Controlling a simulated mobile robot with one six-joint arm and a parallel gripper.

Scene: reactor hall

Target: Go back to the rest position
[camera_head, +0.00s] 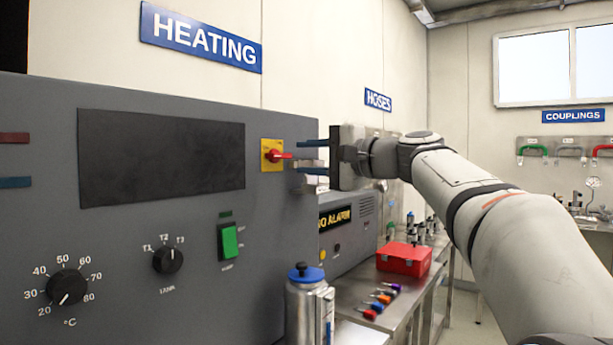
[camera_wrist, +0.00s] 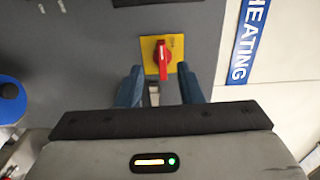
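My gripper (camera_head: 313,156) is in front of the grey heating panel, with its two blue fingers apart and pointing at the red rotary switch (camera_head: 279,155) on its yellow plate (camera_head: 270,164). In the wrist view the fingers of my gripper (camera_wrist: 163,92) stand on either side of the lower part of the red switch handle (camera_wrist: 162,60), with a gap between them. Nothing is held. The fingers look apart from the switch in the head view. My arm (camera_head: 470,205) reaches in from the right.
The grey panel (camera_head: 150,270) with knobs and a green switch (camera_head: 229,241) fills the left. A blue-capped metal flask (camera_head: 308,305) stands in front of it. A red box (camera_head: 404,259) and several coloured small items (camera_head: 380,299) lie on the bench. An alarm unit (camera_head: 345,230) stands behind.

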